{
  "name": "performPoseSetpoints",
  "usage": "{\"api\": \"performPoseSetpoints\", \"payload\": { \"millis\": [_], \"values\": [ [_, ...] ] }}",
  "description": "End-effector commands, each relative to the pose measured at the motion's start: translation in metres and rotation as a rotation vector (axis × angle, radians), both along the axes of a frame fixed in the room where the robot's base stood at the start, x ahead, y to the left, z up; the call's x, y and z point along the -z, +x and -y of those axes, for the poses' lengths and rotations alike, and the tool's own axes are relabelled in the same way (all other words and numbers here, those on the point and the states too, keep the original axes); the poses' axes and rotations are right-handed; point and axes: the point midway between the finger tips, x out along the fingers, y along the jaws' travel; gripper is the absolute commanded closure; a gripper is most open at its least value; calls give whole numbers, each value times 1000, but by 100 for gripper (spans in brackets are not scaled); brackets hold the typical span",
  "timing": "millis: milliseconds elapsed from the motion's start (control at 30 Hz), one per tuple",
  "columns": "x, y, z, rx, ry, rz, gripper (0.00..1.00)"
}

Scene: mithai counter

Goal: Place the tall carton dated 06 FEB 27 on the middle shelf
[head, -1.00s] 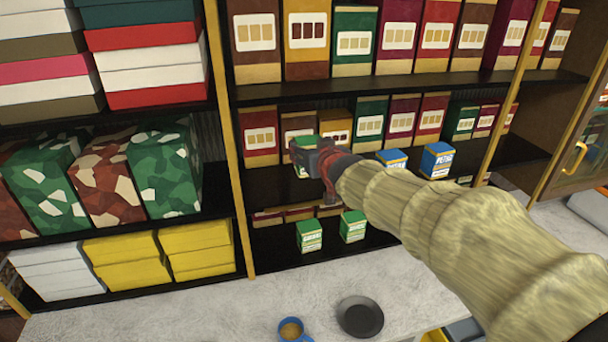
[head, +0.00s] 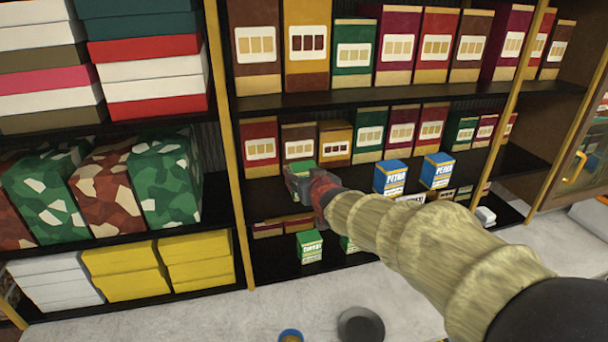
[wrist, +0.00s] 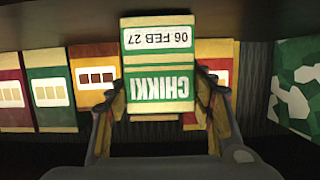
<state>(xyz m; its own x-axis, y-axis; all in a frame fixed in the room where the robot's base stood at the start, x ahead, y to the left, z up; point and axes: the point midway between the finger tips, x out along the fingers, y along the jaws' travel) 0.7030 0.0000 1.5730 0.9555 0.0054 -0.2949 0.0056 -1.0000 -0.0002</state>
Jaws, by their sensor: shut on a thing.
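My gripper (head: 304,184) is shut on a green and tan carton (head: 300,167). In the wrist view the gripper (wrist: 160,105) grips the carton (wrist: 158,65) from both sides, and its upside-down print reads CHIKKI and 06 FEB 27. In the head view the carton is in front of the middle shelf's (head: 262,203) left part, below a row of boxes at the back. I cannot tell whether its base touches the shelf.
Two blue PETHA cartons (head: 390,177) (head: 438,170) stand to the right on the middle shelf. A green carton (head: 309,246) stands on the lower shelf; another is mostly hidden by my arm. A gold upright (head: 228,140) borders the bay on the left. The counter holds a dark plate (head: 361,326).

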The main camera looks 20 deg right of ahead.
Motion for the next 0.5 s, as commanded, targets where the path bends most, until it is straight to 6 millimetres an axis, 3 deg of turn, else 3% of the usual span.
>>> {"api": "performPoseSetpoints", "payload": {
  "millis": [67,100,400,500],
  "values": [
    [2,0,0,0,0,2,80],
    [4,0,0,0,0,-1,47],
    [2,0,0,0,0,-1,30],
    [2,0,0,0,0,-1,29]
  ]
}}
